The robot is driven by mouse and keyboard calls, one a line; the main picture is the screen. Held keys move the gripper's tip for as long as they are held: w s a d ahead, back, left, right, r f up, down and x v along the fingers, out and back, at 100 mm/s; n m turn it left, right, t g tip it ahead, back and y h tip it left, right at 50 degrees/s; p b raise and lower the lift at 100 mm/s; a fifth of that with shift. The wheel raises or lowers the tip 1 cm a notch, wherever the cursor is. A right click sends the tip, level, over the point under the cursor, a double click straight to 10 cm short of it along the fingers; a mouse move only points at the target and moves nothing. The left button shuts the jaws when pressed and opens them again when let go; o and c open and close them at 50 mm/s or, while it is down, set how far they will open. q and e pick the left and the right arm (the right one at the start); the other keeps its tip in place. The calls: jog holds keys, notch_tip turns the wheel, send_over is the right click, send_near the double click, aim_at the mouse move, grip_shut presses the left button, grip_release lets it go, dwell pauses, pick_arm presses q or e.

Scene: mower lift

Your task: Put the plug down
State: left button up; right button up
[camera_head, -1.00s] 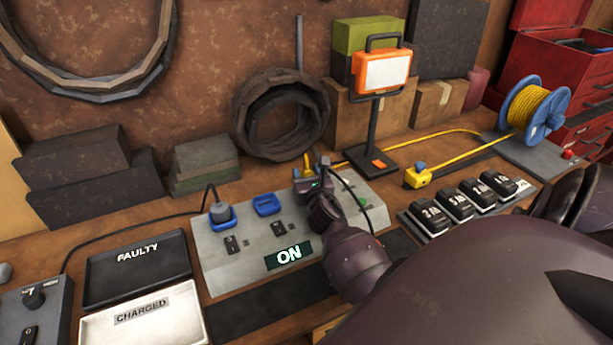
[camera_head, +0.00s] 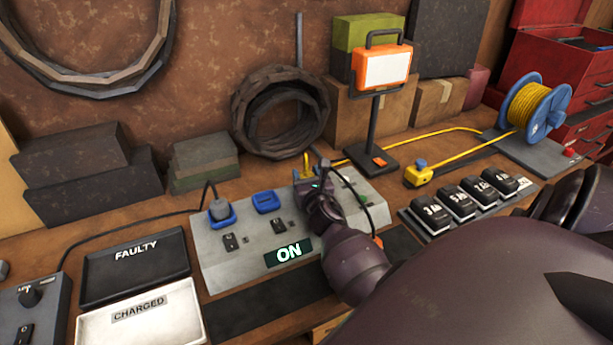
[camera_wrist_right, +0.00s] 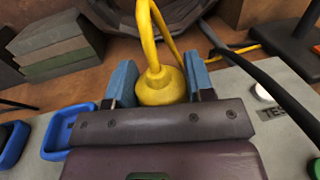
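The yellow plug (camera_wrist_right: 162,86) sits between the blue fingers of my right gripper (camera_wrist_right: 160,84) in the right wrist view. Both fingers appear to touch its sides, and its yellow cord loops up. In the head view my right gripper (camera_head: 308,178) is low over the back of the grey panel (camera_head: 225,262), and only a little yellow of the plug shows. The plug's underside is hidden, so I cannot tell whether it rests on the panel. My left gripper is not in view.
The panel carries a blue socket (camera_head: 267,203), a dark plug (camera_head: 220,211) in another, and a lit ON display (camera_head: 288,253). Black and white trays stand left. A work lamp (camera_head: 381,70), a yellow connector (camera_head: 419,174), several batteries and a cable reel (camera_head: 535,108) stand right.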

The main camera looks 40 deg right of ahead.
jog(key=o, duration=0.4)
jog(key=shift+s+a+f, duration=0.1)
jog(key=shift+s+f, duration=0.05)
jog(key=shift+f, duration=0.5)
jog(key=shift+o, duration=0.2)
jog(key=shift+r+p, duration=0.3)
jog(key=shift+p, duration=0.05)
jog(key=shift+r+p, duration=0.3)
jog(key=shift+p, duration=0.05)
jog(key=v, duration=1)
jog(key=shift+r+b, duration=0.25)
jog(key=shift+b, duration=0.05)
jog(key=shift+s+a, duration=0.3)
jog(key=shift+s, duration=0.25)
jog(key=shift+s+a+r, duration=0.1)
jog(key=shift+s, duration=0.05)
